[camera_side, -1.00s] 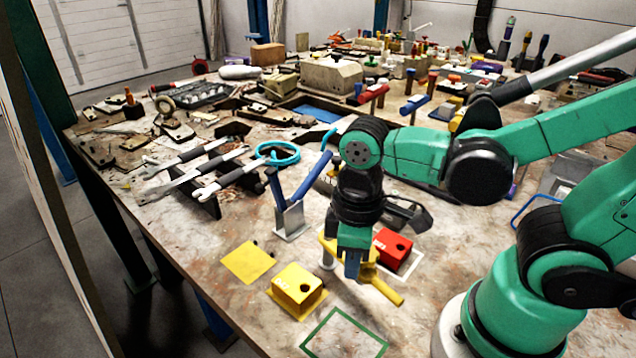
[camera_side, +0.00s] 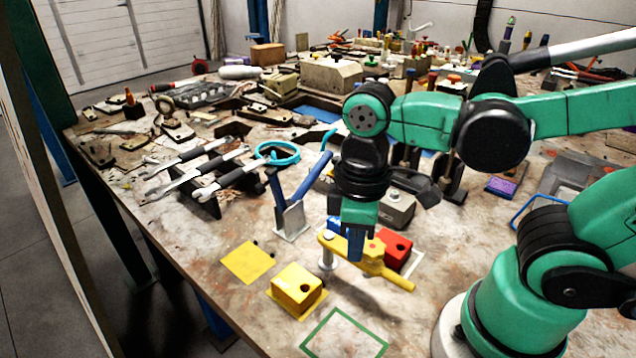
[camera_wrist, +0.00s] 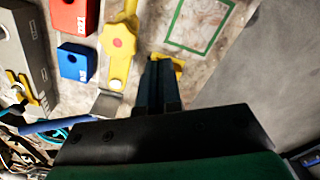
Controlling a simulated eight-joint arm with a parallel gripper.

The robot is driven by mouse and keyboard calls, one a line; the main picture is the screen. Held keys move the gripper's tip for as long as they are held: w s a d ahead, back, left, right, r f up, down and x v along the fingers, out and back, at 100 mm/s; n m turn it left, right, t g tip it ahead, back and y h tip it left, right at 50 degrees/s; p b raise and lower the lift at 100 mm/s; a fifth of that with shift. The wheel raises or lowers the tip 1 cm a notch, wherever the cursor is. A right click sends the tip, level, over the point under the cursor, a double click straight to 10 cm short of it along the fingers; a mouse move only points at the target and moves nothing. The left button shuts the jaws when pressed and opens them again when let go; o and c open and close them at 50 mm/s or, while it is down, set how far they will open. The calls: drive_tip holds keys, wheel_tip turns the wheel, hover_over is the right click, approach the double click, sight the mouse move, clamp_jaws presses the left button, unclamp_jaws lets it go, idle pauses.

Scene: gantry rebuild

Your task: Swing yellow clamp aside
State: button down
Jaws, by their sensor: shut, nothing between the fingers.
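My gripper (camera_side: 356,258) is shut and empty, pointing down in front of the bar between the post and the knob. In the wrist view my gripper (camera_wrist: 158,68) is just right of the bar; I cannot tell whether they touch.
A red block (camera_side: 395,246) stands right behind the clamp. A blue block (camera_wrist: 76,66) and a grey block (camera_side: 397,212) stand behind it. A yellow block (camera_side: 297,288) is at the front left. A green outlined square (camera_side: 345,337) at the front is empty.

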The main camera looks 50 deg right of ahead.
drive_tip(key=shift+r, duration=2.9)
drive_tip(key=w+d+f+m+t, duration=0.1)
drive_tip(key=w+m+t, duration=0.1)
drive_tip(key=w+d+f+m+t, duration=0.1)
drive_tip(key=w+d+t, duration=0.1)
drive_tip(key=w+d+f+m+t, duration=0.1)
drive_tip(key=w+d+m+t, duration=0.1)
drive_tip(key=shift+w+f+m+t, duration=0.1)
drive_tip(key=shift+w+m+t, duration=0.2)
drive_tip(key=shift+w, duration=0.05)
drive_tip(key=shift+w+d+t, duration=0.2)
drive_tip(key=shift+t, duration=0.1)
